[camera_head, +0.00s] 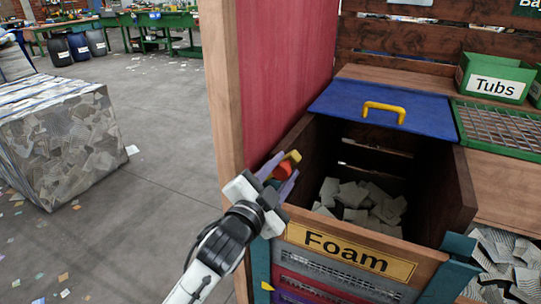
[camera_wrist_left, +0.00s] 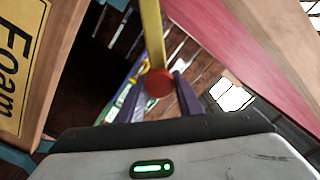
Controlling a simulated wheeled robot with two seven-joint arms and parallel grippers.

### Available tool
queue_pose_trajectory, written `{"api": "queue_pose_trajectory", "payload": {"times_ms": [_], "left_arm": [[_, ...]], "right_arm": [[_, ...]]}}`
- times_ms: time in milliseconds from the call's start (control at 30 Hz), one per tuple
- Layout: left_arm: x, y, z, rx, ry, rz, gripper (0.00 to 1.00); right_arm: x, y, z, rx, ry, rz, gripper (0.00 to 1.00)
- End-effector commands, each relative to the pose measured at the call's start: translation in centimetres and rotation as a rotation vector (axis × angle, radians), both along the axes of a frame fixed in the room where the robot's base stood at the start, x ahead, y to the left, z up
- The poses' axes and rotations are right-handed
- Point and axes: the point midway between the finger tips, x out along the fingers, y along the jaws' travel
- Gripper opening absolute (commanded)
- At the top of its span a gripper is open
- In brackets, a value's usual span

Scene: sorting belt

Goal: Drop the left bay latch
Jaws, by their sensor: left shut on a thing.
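The latch is a yellow bar with a red knob (camera_head: 284,170), at the left side wall of the Foam bay in the head view. In the left wrist view the yellow bar (camera_wrist_left: 153,35) runs up from the red knob (camera_wrist_left: 158,83). My left gripper (camera_head: 279,174) has its purple fingers on either side of the knob and is shut on it; the fingers also show in the left wrist view (camera_wrist_left: 159,92). They partly hide the knob in the head view. My right gripper is in neither view.
The wooden Foam bay (camera_head: 458,205) holds pale foam pieces (camera_head: 362,203). Its blue lid (camera_head: 345,101) with a yellow handle (camera_head: 384,108) lies behind the opening. A red panel (camera_head: 270,80) with a wooden post stands close to my left gripper. A paper bale (camera_head: 60,145) sits left on open floor.

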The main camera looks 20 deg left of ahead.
Motion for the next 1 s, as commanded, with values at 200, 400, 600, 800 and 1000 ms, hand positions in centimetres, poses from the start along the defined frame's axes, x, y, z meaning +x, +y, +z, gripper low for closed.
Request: {"api": "queue_pose_trajectory", "payload": {"times_ms": [200, 400, 600, 800, 1000], "left_arm": [[-0.1, -1.8, -2.4, 0.209, -0.016, 0.001, 0.0], [-0.2, -3.0, -4.8, 0.396, -0.033, 0.001, 0.0], [-0.2, -3.6, -6.9, 0.56, -0.047, 0.002, 0.0], [-0.3, -3.9, -8.6, 0.687, -0.057, 0.003, 0.0], [-0.2, -3.9, -9.5, 0.762, -0.064, 0.004, 0.0]], "right_arm": [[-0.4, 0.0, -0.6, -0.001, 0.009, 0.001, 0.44], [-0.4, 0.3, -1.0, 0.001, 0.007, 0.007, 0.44], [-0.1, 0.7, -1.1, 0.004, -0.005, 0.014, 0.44], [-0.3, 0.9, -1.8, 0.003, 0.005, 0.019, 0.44], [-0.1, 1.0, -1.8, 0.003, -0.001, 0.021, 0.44]]}}
